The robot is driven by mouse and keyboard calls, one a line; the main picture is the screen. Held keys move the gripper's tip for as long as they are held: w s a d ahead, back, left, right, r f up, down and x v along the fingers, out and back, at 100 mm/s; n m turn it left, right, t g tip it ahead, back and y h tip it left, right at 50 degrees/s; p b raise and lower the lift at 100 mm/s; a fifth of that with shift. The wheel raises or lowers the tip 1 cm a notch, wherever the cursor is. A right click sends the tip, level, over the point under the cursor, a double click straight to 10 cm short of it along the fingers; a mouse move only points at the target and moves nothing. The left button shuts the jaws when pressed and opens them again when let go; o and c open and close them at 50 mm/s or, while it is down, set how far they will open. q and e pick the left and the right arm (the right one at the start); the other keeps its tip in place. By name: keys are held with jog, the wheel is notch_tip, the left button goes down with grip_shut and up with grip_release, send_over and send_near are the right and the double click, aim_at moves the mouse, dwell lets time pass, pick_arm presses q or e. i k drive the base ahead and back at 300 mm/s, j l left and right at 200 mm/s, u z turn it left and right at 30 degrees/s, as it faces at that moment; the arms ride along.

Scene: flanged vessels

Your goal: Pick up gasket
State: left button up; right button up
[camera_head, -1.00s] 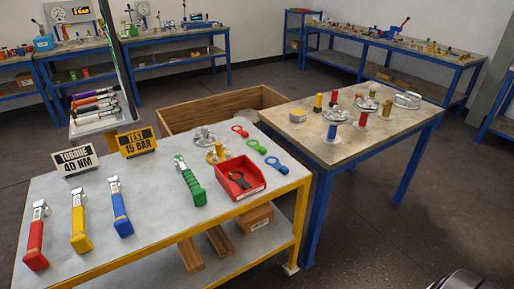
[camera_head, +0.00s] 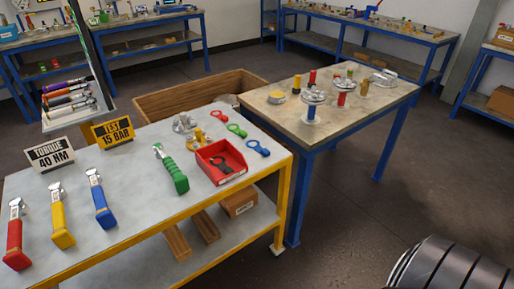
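Flat ring-shaped pieces with tabs, which look like gaskets, lie on the near grey workbench. A red ring (camera_head: 219,116), a green ring (camera_head: 237,131) and a blue ring (camera_head: 258,149) lie in a slanted row near its right edge. A black ring-shaped piece (camera_head: 223,165) lies inside a red open bin (camera_head: 232,178) in front of them. Neither of my grippers shows in the head view.
The near workbench (camera_head: 120,225) also holds red, yellow, blue and green-handled tools, signs and metal flanges (camera_head: 184,124). A second table (camera_head: 290,117) bears flanged vessels (camera_head: 312,97). A wooden crate (camera_head: 180,101) stands behind. Open floor lies at the right.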

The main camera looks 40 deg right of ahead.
aim_at(243, 134)
jog(key=u, duration=0.4)
jog(key=l+u, duration=0.15)
jog(key=u, duration=0.2)
jog(key=i+l+u, duration=0.1)
jog(key=u, duration=2.95)
jog(key=k+j+u, duration=0.2)
jog(key=u, duration=0.15)
jog(key=k+j+u, duration=0.35)
jog(key=z, duration=5.1)
jog(key=i+l, duration=0.05)
